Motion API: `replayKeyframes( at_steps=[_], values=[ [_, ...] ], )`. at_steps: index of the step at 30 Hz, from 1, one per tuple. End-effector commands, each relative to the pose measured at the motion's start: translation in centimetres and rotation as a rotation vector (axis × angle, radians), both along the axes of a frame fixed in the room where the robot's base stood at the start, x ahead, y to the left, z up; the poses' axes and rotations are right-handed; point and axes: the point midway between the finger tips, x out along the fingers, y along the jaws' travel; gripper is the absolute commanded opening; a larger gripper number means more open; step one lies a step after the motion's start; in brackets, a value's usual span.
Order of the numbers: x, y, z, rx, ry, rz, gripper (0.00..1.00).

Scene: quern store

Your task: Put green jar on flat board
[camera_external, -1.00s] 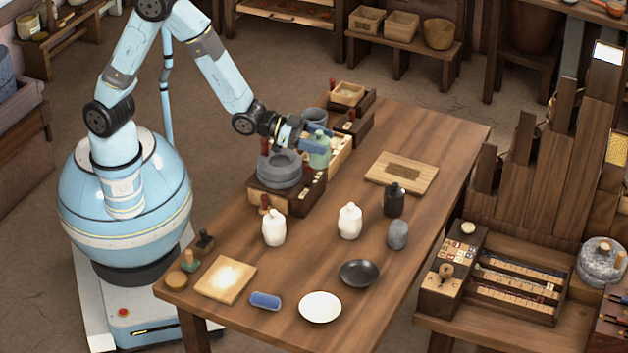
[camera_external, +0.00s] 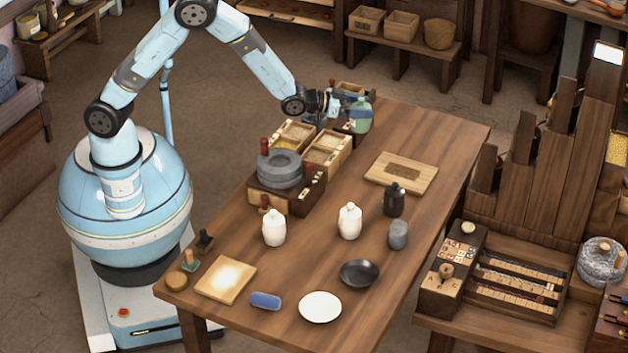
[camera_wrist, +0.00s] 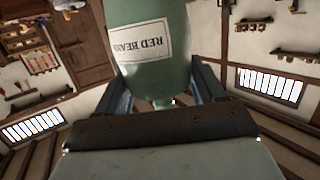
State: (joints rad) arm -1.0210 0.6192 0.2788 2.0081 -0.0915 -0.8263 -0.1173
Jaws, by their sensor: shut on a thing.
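The green jar (camera_external: 359,117) is at the far left end of the table in the external view, over the small wooden boxes there. In the wrist view the green jar (camera_wrist: 150,75) fills the top middle and carries a pale label reading "RED BEANS", upside down in that picture. My gripper (camera_external: 347,106) is shut on the jar from the left; its fingers flank the jar in the wrist view (camera_wrist: 158,88). The flat board (camera_external: 425,181), light wood with a darker central patch, lies on the table, to the right of and nearer than the jar. Its top is empty.
A grey quern (camera_external: 281,169) and open grain boxes (camera_external: 325,150) line the table's left side. A black jar (camera_external: 394,201) stands close in front of the board.

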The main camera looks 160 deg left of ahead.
Motion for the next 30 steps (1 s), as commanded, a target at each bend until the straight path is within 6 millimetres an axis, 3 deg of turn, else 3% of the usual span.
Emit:
replayKeyframes(
  at_steps=[8, 21, 30],
  values=[
    [0.6, 0.9, -2.1, 0.000, 0.000, -0.002, 0.00],
    [4.4, 8.3, -5.8, 0.000, 0.000, -0.002, 0.00],
    [5.9, 11.1, -9.9, 0.000, 0.001, -0.001, 0.00]
  ],
)
